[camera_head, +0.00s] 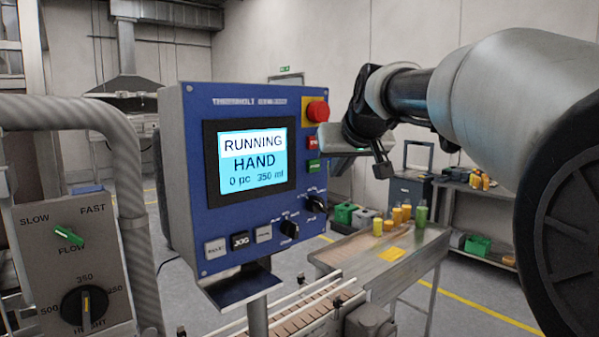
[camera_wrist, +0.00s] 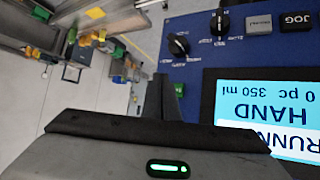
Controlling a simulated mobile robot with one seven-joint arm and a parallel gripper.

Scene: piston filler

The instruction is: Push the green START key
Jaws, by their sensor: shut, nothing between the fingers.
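The green START key (camera_head: 314,166) is on the right side of the blue control panel (camera_head: 240,228), below a red key (camera_head: 312,143). The panel screen (camera_head: 253,158) reads RUNNING, HAND, 0 pc, 350 ml. My gripper is shut and empty, just right of the keys in the head view. In the wrist view its dark fingertips (camera_wrist: 168,92) point at the panel's edge strip beside the screen. I cannot tell whether the fingertips touch the panel.
A red emergency stop button (camera_head: 318,111) on a yellow base sits above the keys. Black rotary knobs (camera_head: 289,229) and a JOG key (camera_head: 240,241) are lower on the panel. A conveyor (camera_head: 300,312) runs below. A table with bottles (camera_head: 421,213) stands behind at right.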

